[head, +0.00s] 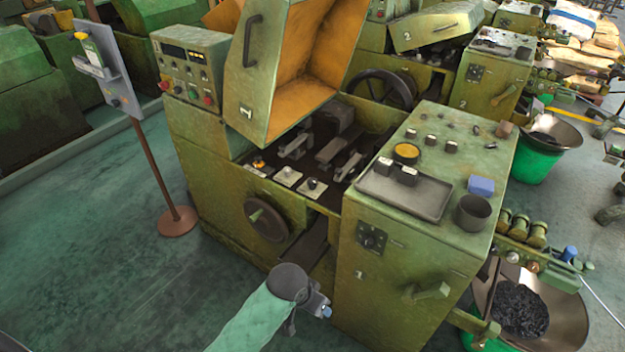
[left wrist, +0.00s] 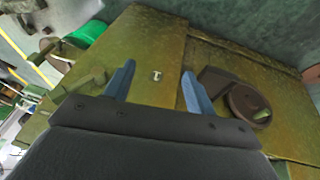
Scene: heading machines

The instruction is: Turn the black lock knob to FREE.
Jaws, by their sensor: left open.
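A black knob on a dark square plate (head: 371,238) is on the front of the green cabinet (head: 400,275) marked 1. I cannot read its position or labels. Other small black knobs (head: 313,184) sit on pale plates by the open machine bed, so I cannot be sure which is the lock knob. My left gripper (head: 324,309) is low, left of the cabinet front. In the left wrist view my left gripper (left wrist: 156,82) is open and empty, facing the cabinet front. A small white mark (left wrist: 156,76) shows between its fingers. No black knob shows there. My right gripper is out of view.
A handwheel (head: 266,220) is left of the cabinet and shows at right in the wrist view (left wrist: 249,104). A green lever (head: 428,291) sticks out low on the cabinet. A tray (head: 405,191) and a dark cup (head: 472,212) stand on top.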

